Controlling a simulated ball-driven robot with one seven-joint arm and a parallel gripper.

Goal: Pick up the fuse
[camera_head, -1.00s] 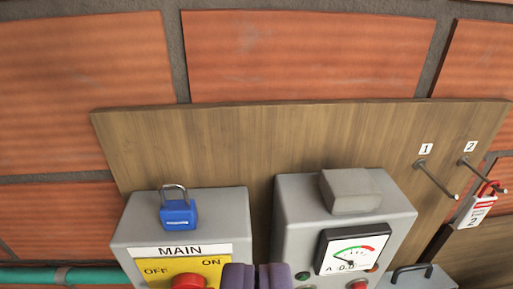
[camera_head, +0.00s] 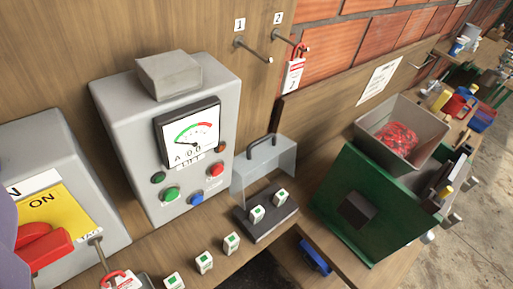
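Several small white blocks with green tops, which look like fuses, are low in the view. Three stand loose in a row on the wooden surface: one fuse (camera_head: 231,243), a second (camera_head: 204,262) and a third (camera_head: 174,281) near the bottom edge. Two more, one fuse (camera_head: 257,214) and another (camera_head: 281,197), sit in a dark holder (camera_head: 270,226) under a raised clear cover with a handle (camera_head: 264,160). Only a purple sliver of my gripper (camera_head: 6,230) shows at the left edge, well away from the fuses. Its fingertips are out of view.
A grey box with a gauge (camera_head: 190,135) and coloured buttons stands behind the fuses. A switch box with a red handle (camera_head: 42,248) is at left. A green machine with a grey hopper (camera_head: 408,108) stands at right. Pegs 1 and 2 (camera_head: 270,58) stick out above.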

